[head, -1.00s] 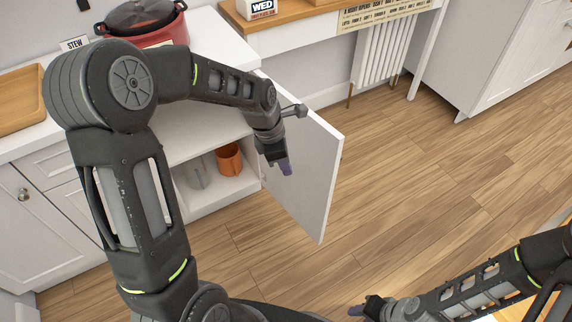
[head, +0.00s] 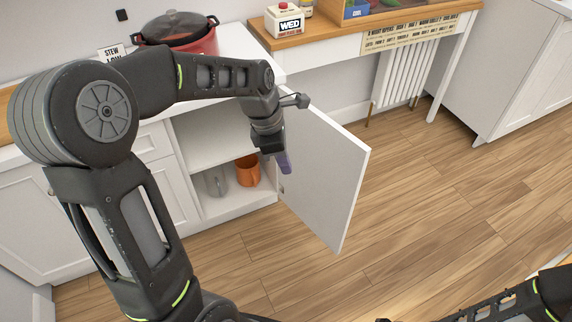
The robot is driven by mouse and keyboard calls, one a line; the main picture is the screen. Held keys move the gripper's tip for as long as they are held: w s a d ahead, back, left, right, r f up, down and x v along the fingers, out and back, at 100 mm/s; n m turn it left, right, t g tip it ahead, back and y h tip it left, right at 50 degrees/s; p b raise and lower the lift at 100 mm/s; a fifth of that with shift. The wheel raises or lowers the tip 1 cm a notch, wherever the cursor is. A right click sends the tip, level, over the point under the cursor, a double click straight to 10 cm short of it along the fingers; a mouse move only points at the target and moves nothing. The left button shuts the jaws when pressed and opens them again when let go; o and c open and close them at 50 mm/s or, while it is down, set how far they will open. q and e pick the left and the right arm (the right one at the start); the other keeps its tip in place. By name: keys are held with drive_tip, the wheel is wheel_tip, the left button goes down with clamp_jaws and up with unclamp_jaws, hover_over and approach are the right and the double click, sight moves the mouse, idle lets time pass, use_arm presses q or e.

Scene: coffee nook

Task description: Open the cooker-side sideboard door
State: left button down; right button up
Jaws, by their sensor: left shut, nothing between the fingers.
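The cooker-side sideboard door (head: 327,185) is a white panel. It stands wide open, swung out to the right of the cabinet opening. My left gripper (head: 285,163) is shut and empty, with purple fingertips pointing down. It is on the inner side of the door, in front of the opening; I cannot tell whether it touches the panel. The sideboard (head: 235,205) shows an open inside with a shelf, a grey mug (head: 215,182) and an orange mug (head: 248,171). Of my right gripper only a small dark bit shows at the bottom edge; its fingers are out of frame.
A red cooker (head: 201,41) stands on the white worktop, beside a STEW sign (head: 113,52). Wooden floor (head: 440,210) right of the door is clear.

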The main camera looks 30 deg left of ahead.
use_arm(q)
drive_tip(key=shift+f, duration=0.1)
drive_tip(key=s+d+f+m, duration=0.2)
drive_tip(key=d+f+m, duration=0.4)
drive_tip(key=f, duration=0.4)
drive_tip(key=s+d+f+m, duration=0.2)
drive_tip(key=d+f+m, duration=0.3)
drive_tip(key=f, duration=0.4)
drive_tip(key=s+d+f+m+h, duration=0.1)
drive_tip(key=s+d+f+m, duration=0.3)
drive_tip(key=s+f+m, duration=0.1)
drive_tip(key=s+d+f+m, duration=0.5)
drive_tip(key=s+f+m, duration=0.1)
drive_tip(key=s, duration=0.3)
drive_tip(key=shift+d+m+g+h, duration=0.25)
drive_tip(key=shift+m+g+h, duration=0.05)
drive_tip(key=shift+m+h, duration=0.1)
drive_tip(key=shift+s, duration=0.1)
